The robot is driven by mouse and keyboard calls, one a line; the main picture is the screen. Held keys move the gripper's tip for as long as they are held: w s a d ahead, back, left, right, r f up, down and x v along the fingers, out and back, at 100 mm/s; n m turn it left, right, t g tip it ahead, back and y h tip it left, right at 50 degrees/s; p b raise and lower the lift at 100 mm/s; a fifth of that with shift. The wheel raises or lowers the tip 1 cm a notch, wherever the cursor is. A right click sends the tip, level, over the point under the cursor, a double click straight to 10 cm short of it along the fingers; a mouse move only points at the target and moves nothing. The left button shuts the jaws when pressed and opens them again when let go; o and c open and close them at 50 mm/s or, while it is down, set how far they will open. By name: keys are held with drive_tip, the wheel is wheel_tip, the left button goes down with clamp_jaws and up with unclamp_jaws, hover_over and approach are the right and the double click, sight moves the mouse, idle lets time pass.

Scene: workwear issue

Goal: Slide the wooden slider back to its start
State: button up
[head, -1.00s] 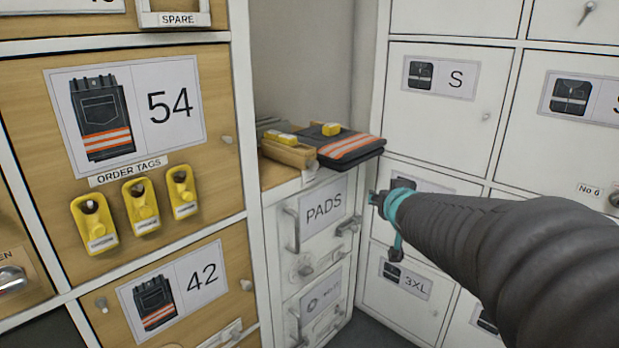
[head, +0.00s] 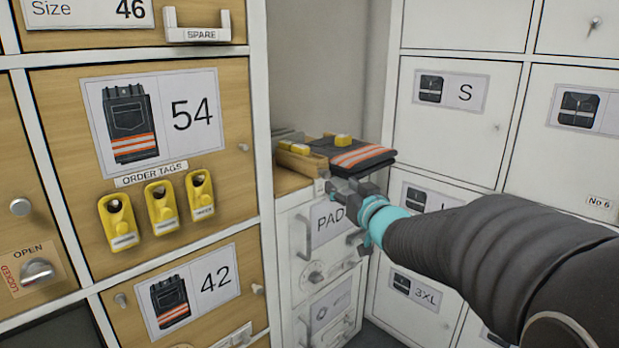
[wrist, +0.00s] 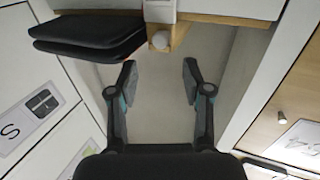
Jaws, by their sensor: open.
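A light wooden piece, which looks like the slider (head: 301,163), lies on the ledge above the PADS drawer, beside the folded dark trousers (head: 362,156) with orange stripes. In the wrist view, a wooden part with a round pale knob (wrist: 161,40) shows at the top, beside the dark folded stack (wrist: 85,35). My gripper (head: 343,189) is in front of the ledge, close to its front edge. In the wrist view my gripper (wrist: 159,78) is open and empty, its fingers apart on either side below the knob. Nothing touches the fingers there.
A white unit with the PADS drawer (head: 327,222) and its handles stands below the ledge. White lockers (head: 463,135) rise on the right. A wooden cabinet with yellow order tags (head: 161,207) is on the left. Yellow pieces (head: 343,140) lie on the ledge.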

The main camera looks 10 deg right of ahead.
sight(327, 174)
drive_tip(key=x, duration=0.7)
drive_tip(key=shift+w+a, duration=0.1)
drive_tip(key=shift+w, duration=0.05)
clamp_jaws()
